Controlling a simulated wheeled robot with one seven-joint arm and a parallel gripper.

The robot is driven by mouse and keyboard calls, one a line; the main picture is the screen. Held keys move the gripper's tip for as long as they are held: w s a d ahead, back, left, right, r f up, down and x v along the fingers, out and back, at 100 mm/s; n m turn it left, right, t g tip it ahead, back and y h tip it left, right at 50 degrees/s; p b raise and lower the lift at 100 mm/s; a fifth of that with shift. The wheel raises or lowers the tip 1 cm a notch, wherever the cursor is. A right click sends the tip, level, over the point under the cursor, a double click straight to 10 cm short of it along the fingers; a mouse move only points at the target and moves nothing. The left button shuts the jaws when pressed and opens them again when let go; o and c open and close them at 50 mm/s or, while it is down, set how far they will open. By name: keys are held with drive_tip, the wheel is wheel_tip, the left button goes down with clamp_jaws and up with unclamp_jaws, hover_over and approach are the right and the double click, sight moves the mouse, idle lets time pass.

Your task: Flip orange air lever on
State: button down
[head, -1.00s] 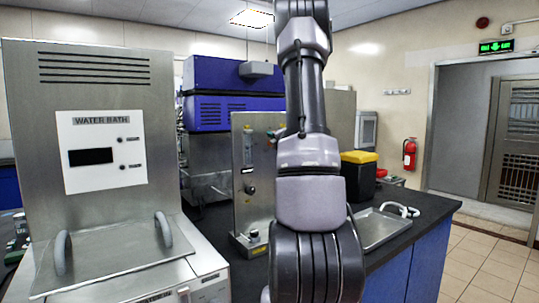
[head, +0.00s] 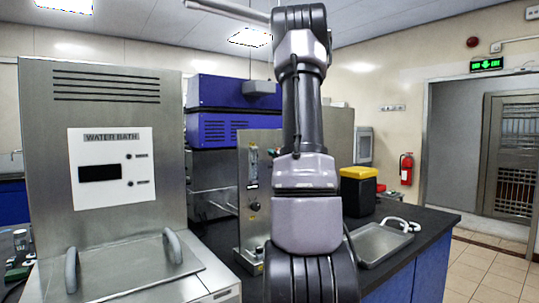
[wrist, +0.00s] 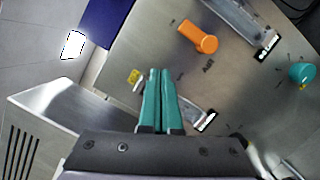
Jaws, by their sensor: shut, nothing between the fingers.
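The orange air lever (wrist: 198,38) is in the wrist view, upper right of centre, on a steel panel (wrist: 235,80) beside a printed "AIR" label. My gripper (wrist: 160,72) has teal fingers, shut with nothing between them. In the wrist view its tips lie below and left of the lever, with a visible gap to it. How far the tips are from the panel is hard to tell. In the head view my arm rises in the middle and hides part of the bench; neither the lever nor my fingertips can be made out there.
A teal knob (wrist: 301,74) and clear flow tubes (wrist: 238,18) are on the same panel. A water bath (head: 105,150) stands left in the head view. A yellow-lidded black bin (head: 358,190) and a metal tray (head: 383,243) are on the bench to the right.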

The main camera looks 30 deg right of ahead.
drive_tip(key=v, duration=0.5)
drive_tip(key=shift+s+a+r, duration=0.15)
drive_tip(key=shift+s+r, duration=0.15)
drive_tip(key=shift+s, duration=0.1)
